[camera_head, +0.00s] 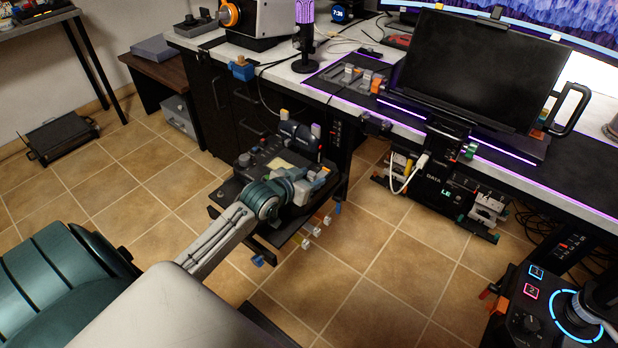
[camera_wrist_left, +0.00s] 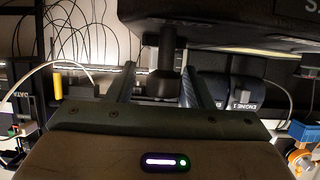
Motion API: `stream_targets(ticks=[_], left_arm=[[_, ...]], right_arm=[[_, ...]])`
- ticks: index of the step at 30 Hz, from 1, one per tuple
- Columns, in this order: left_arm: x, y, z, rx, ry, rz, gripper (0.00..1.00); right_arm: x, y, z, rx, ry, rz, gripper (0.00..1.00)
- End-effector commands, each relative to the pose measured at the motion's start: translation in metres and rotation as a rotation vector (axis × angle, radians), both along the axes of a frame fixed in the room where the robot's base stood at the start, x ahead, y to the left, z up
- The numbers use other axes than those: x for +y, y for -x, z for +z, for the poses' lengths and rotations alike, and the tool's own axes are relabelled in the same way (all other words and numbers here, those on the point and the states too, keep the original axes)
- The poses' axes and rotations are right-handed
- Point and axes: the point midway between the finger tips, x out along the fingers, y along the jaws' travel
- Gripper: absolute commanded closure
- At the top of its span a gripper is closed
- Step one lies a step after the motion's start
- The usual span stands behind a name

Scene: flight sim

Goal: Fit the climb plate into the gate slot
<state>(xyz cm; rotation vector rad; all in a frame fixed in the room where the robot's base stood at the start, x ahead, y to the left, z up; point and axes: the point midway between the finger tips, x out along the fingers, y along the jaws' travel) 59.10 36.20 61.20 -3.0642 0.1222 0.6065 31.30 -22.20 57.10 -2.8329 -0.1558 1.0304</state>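My left gripper (camera_head: 312,180) is at the throttle unit (camera_head: 250,160), on the stand beside the desk. In the left wrist view its two fingers (camera_wrist_left: 160,88) stand apart. A dark post (camera_wrist_left: 165,55) hangs between them from a dark body (camera_wrist_left: 225,22). I cannot tell whether the fingers touch the post. A dark part marked ENGINE (camera_wrist_left: 243,95) is behind the right finger. I cannot make out for certain the climb plate or the gate slot; my arm and gripper cover part of the unit. My right gripper is not in view.
Small coloured tabs (camera_head: 310,229) hang at the stand's front edge. The desk (camera_head: 585,190) carries a black screen (camera_head: 478,70). A DATA box (camera_head: 445,192) hangs below it with a white cable. A joystick panel (camera_head: 535,318) is at the lower right. The tiled floor (camera_head: 385,300) between is clear.

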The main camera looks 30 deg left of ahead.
Motion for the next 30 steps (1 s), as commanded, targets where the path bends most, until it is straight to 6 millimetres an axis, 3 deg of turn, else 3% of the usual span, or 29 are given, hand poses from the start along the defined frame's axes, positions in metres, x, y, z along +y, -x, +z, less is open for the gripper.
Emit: stream_targets(ticks=[7, 21, 30], left_arm=[[0.001, 0.009, 0.004, 0.001, -0.002, 0.000, 0.53], [0.007, 0.083, 0.035, 0.003, -0.004, -0.002, 0.53], [0.008, 0.100, 0.041, 0.000, 0.000, -0.001, 0.53]], right_arm=[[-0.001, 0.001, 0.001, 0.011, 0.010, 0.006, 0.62], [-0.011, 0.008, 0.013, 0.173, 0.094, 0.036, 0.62], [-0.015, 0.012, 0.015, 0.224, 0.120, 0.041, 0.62]])
